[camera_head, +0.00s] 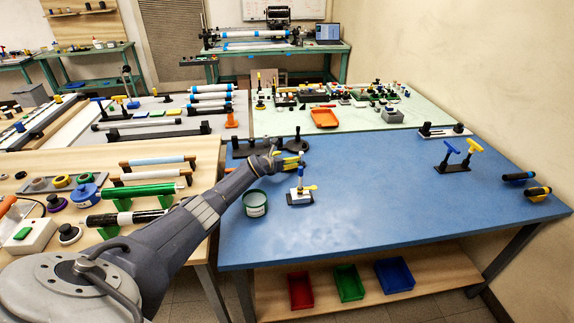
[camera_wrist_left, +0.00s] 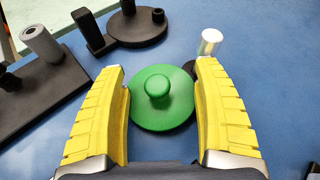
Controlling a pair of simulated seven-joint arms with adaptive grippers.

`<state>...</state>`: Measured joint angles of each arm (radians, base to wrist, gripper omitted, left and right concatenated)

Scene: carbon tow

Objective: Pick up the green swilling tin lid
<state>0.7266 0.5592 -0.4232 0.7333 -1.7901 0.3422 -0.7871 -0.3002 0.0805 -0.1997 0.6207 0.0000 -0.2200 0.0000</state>
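The green lid (camera_wrist_left: 160,108) is a round disc with a knob on top, lying on the blue table in the left wrist view. My left gripper (camera_wrist_left: 162,68) has its two yellow fingers spread apart, one on each side of the lid. Whether the fingers touch the rim cannot be told. In the head view my left gripper (camera_head: 291,160) reaches over the back left of the blue table, and the lid is not clearly seen there. A dark green tin (camera_head: 255,203) with a white label stands nearer the front. My right gripper is not in view.
A black base with upright parts (camera_wrist_left: 42,85) lies close by my left gripper. The middle of the blue table (camera_head: 390,190) is clear. Red, green and blue bins sit on the shelf below.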

